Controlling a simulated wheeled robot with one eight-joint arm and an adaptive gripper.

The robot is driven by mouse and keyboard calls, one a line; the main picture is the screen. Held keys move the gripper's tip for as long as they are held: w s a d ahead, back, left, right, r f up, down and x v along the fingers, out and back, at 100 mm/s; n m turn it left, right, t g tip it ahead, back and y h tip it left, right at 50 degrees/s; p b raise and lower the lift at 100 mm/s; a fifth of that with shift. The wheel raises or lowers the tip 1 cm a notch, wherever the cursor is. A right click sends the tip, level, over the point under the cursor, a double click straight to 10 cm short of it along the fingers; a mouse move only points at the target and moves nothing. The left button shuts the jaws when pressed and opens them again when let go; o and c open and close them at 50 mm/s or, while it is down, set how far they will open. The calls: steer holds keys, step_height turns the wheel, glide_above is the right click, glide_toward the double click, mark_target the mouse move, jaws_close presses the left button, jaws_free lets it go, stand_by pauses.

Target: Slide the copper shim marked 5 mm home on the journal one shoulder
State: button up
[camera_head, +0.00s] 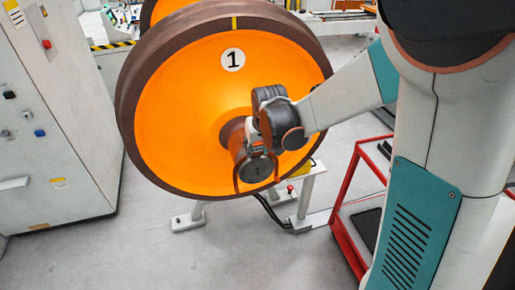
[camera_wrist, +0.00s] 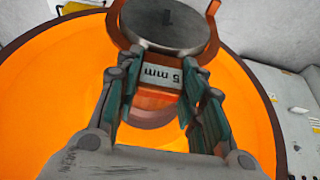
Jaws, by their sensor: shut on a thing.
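The copper shim (camera_wrist: 212,30) is fork-shaped, with a pale tab (camera_wrist: 160,73) reading "5 mm", upside down in the wrist view. My gripper (camera_wrist: 160,85) is shut on its tab end. The shim's legs show on both sides of the journal's round grey end face (camera_wrist: 168,30). In the head view, the shim (camera_head: 237,177) hangs legs-down beside the journal end (camera_head: 257,168), with my gripper (camera_head: 258,140) above. The journal projects from the orange wheel marked 1 (camera_head: 190,110). Whether the shim touches the journal or its shoulder, I cannot tell.
A grey cabinet (camera_head: 50,120) stands at the left. A red-framed cart (camera_head: 345,190) stands at the right, beside my arm. Grey stand feet (camera_head: 188,218) and a dark cable (camera_head: 268,210) are below the wheel. The floor in front is clear.

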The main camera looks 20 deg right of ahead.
steer(key=shift+w+b, duration=0.7)
steer(key=shift+w, duration=7.3)
steer(key=o, duration=1.2)
